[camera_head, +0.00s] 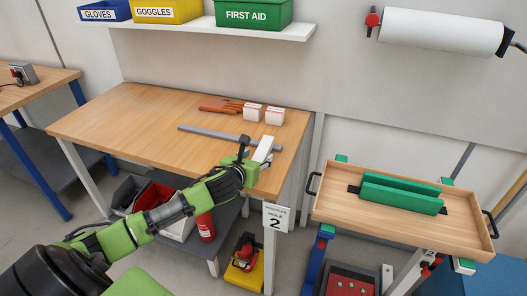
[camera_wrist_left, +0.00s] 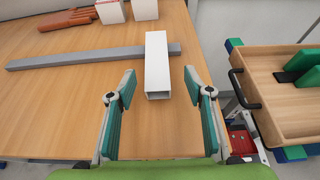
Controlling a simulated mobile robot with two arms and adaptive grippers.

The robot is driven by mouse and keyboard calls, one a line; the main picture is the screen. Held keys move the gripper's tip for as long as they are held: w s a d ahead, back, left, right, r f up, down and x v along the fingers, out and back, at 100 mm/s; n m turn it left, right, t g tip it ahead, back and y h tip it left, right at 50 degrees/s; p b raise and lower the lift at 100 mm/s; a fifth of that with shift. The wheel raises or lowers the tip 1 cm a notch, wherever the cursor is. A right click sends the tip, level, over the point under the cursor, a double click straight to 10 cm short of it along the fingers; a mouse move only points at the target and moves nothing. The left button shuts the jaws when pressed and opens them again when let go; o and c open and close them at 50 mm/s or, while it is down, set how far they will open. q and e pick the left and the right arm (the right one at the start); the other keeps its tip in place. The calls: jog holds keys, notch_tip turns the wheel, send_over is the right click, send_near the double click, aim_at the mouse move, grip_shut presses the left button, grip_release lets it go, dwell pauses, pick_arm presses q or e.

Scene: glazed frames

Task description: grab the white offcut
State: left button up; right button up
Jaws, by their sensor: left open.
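The white offcut (camera_wrist_left: 157,68) is a short, hollow square tube on the wooden workbench (camera_head: 130,120). It also shows in the head view (camera_head: 265,147) near the bench's right front corner. It crosses a long grey bar (camera_wrist_left: 75,58) near the bar's right end; I cannot tell whether it rests on the bar. My left gripper (camera_wrist_left: 160,88) is open, with green-padded fingers on either side of the tube's near end and nothing held. In the head view the left gripper (camera_head: 252,158) is over the bench's front edge, partly overlapping the tube. My right gripper is not in view.
Orange gloves (camera_head: 220,105) and two white boxes (camera_head: 253,112) lie behind the grey bar. A wooden tray (camera_head: 335,205) with green upright pieces (camera_head: 400,195) stands right of the bench. A shelf (camera_head: 200,28) with bins is above. The bench's left side is clear.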

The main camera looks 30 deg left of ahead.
aim_at(263, 149)
pick_arm(q)
jog(key=x, duration=0.2)
jog(key=shift+w+a+f, duration=0.1)
jog(key=shift+w, duration=0.2)
jog(key=shift+a+r+p+x, duration=0.1)
jog(key=shift+r+p+x, duration=0.05)
jog(key=shift+x, duration=0.6)
jog(key=shift+a+r+p+x, duration=0.1)
jog(key=shift+p+x, duration=0.1)
jog(key=shift+x, duration=0.5)
jog(key=shift+a+r+p+x, duration=0.1)
jog(key=shift+r+p+x, duration=0.05)
jog(key=shift+x, duration=0.6)
jog(key=shift+w+f, duration=0.2)
jog(key=shift+w, duration=0.3)
jog(key=c, duration=1.2)
